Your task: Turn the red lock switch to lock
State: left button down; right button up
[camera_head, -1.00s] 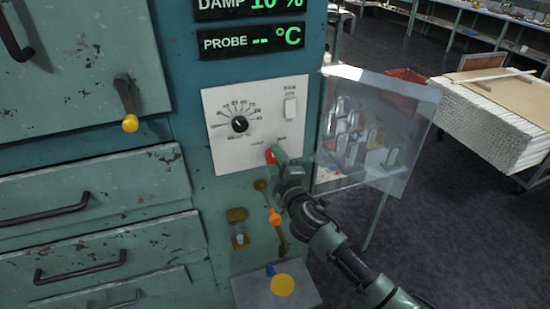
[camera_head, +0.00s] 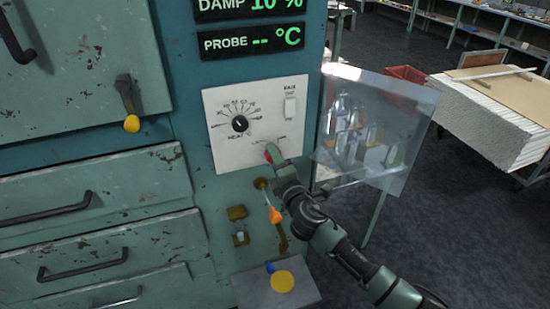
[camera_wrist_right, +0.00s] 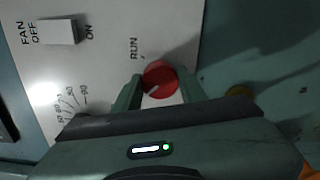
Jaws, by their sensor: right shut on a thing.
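The red lock switch (camera_head: 268,156) is a small round knob low on the white control panel (camera_head: 222,150), mostly hidden by my gripper in the head view. In the right wrist view the red knob (camera_wrist_right: 160,80) shows between my fingers, with a pale pointer mark and the word RUN near it. My right gripper (camera_head: 273,153) is shut on the knob, a finger at each side; it also shows in the right wrist view (camera_wrist_right: 160,88). The LOCK label cannot be read. My left gripper is not in view.
Above the knob are a black heat dial (camera_head: 240,123) and a white fan switch (camera_head: 290,108). A clear hinged cover (camera_head: 385,125) stands open at the right. Below hang an orange-tipped lever (camera_head: 274,214) and a grey box with a yellow button (camera_head: 282,281).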

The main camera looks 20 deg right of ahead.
jog(key=o, duration=1.4)
jog(key=shift+c, duration=0.2)
jog(key=s+b, duration=0.1)
jog(key=s, duration=0.6)
jog(key=shift+s+d+b, duration=0.15)
jog(key=shift+s+b, duration=0.15)
jog(key=shift+s, duration=0.1)
jog(key=shift+f, duration=0.15)
